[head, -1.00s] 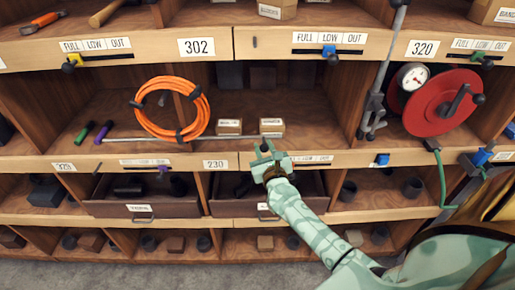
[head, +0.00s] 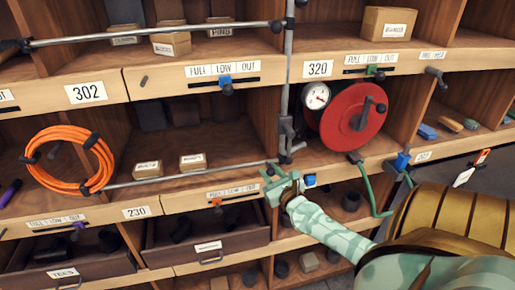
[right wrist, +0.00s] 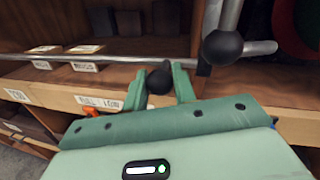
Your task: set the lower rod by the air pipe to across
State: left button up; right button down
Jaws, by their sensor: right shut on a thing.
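The lower rod (head: 222,170) is a thin grey bar lying level along the front of the shelf, with its right end beside the foot of the upright grey air pipe (head: 288,85). It also crosses the right wrist view (right wrist: 110,59). My right gripper (head: 280,180) is at the rod's right end, just left of the pipe. In the right wrist view its fingers are shut around a black knob (right wrist: 158,78) just below the rod. The knob's joint to the rod is hidden. The rod's left end is unclear near the orange hose. My left gripper is not in view.
An upper rod (head: 150,33) runs left from the pipe. A red reel (head: 353,115) and a gauge (head: 316,96) are right of the pipe. An orange hose coil (head: 68,178) lies left. Two small boxes (head: 148,169) sit behind the rod. A blue slider (head: 310,180) is close to my right gripper.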

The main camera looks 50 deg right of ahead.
jog(key=shift+s+d, duration=0.1)
jog(key=shift+d, duration=0.05)
jog(key=c, duration=1.4)
grip_release()
jog(key=shift+o, duration=1.2)
jog(key=shift+s+d, duration=0.1)
jog(key=shift+s+f, duration=0.1)
jog(key=shift+s, duration=0.2)
jog(key=b+v, duration=0.2)
jog(key=v, duration=1.3)
jog(key=shift+s+b, duration=0.35)
jog(key=shift+b, duration=0.05)
